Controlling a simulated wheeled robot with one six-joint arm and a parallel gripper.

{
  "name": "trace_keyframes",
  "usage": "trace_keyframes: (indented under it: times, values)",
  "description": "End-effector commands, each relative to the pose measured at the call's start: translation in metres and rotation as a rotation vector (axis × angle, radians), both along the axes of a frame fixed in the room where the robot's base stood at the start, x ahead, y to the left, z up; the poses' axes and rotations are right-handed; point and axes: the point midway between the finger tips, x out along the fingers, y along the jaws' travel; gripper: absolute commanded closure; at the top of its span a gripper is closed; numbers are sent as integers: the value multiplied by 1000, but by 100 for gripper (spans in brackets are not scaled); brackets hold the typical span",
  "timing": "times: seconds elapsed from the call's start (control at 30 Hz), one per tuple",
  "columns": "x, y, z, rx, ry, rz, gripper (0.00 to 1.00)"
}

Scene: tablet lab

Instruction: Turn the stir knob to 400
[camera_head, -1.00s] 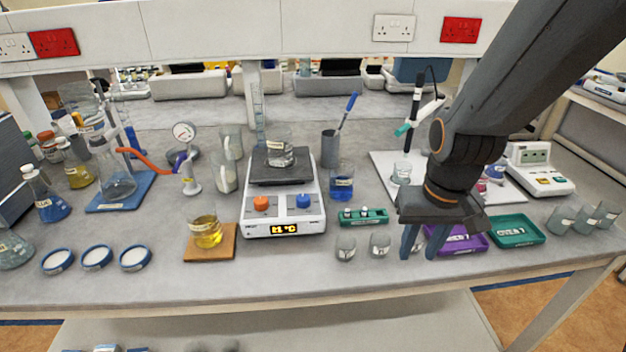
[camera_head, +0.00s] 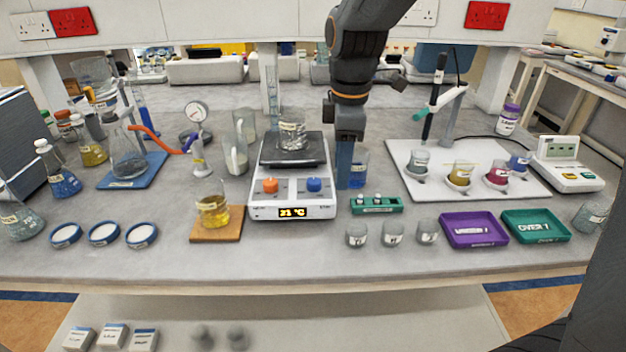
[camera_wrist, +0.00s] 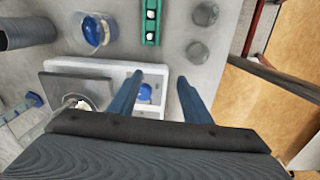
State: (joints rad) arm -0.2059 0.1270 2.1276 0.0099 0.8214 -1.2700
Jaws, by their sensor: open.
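The white hotplate stirrer (camera_head: 290,208) stands at the middle of the bench with a beaker on its dark top plate. Its front has an orange knob (camera_head: 270,186) and a blue knob (camera_head: 314,184); their labels are too small to read. Its display (camera_head: 292,212) seems to read 21 °C. My gripper (camera_head: 345,184) points down just right of the stirrer, in front of a beaker of blue liquid. In the wrist view my gripper (camera_wrist: 160,76) is open and empty, and the blue knob (camera_wrist: 146,92) shows between the fingers, closer to the left one.
The blue-liquid beaker (camera_head: 360,168) is close behind my gripper. A green rack (camera_head: 377,206) and several small beakers lie to the right front. A yellow-liquid beaker (camera_head: 213,214) stands on a wooden board to the left. Bare bench lies in front of the stirrer.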

Motion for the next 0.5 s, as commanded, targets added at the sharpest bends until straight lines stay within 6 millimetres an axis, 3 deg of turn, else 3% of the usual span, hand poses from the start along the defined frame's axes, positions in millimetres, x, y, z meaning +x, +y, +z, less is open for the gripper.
trace_keyframes:
  times: [0.1,0.2,0.37,0.5]
  values:
    - [18,25,13,-15,4,288,56]
    - [27,39,22,-24,9,471,56]
    - [32,51,30,-30,13,629,56]
    - [33,53,23,-31,17,660,56]
